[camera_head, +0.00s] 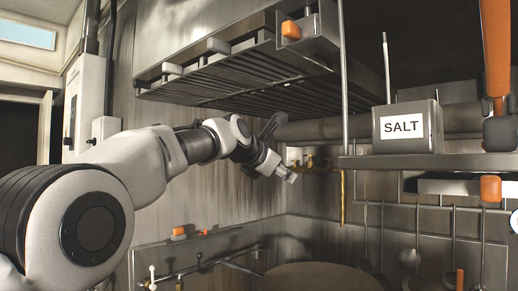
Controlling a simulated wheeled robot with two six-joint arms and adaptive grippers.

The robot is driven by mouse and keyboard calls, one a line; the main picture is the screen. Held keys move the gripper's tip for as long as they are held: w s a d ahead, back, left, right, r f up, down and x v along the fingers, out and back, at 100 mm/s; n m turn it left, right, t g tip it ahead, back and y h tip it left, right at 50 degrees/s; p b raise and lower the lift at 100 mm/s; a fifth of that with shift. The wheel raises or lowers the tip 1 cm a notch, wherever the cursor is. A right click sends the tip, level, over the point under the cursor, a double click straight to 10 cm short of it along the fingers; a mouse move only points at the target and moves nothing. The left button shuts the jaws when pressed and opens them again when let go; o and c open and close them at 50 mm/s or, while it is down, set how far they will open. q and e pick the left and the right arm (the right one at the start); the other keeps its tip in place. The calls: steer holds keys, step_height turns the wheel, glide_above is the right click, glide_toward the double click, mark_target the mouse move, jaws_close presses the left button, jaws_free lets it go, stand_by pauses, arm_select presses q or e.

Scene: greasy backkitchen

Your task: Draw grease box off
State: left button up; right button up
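A metal box with an orange knob (308,45), which looks like the grease box, sits at the right front corner of the range hood (245,80). It appears seated against the hood. My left arm comes in from the left, and my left gripper (287,174) is below the hood and well below the box, apart from it. The gripper is small and seen at an angle, so its finger opening is unclear. It seems to hold nothing. My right gripper is not in view.
A shelf (440,161) on the right carries a SALT tin (407,126), with utensils hanging below. A thin vertical post (343,80) stands just right of the box. An orange handle (497,45) hangs at the right edge. A large round pan or pot (322,277) is below.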

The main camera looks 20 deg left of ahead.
arm_select(q)
steer(key=s+d+r+n+t+h+p, duration=0.1)
steer(key=s+r, duration=0.3)
steer(key=r, duration=0.4)
steer(key=s+r+n+t, duration=0.1)
steer(key=s+r, duration=0.4)
steer(key=r, duration=0.4)
steer(key=n+t+h+p, duration=0.1)
steer(key=n+h, duration=0.1)
glide_toward(285, 27)
steer(key=w, duration=0.1)
steer(key=p+x, duration=0.2)
steer(key=x, duration=0.1)
steer(key=p+x, duration=0.5)
steer(key=x, duration=0.1)
steer(key=shift+d+r+p, duration=0.25)
steer(key=shift+r+p, duration=0.1)
steer(key=shift+r, duration=0.05)
steer(key=shift+f+b, duration=0.45)
steer(key=shift+b, duration=0.1)
jaws_close()
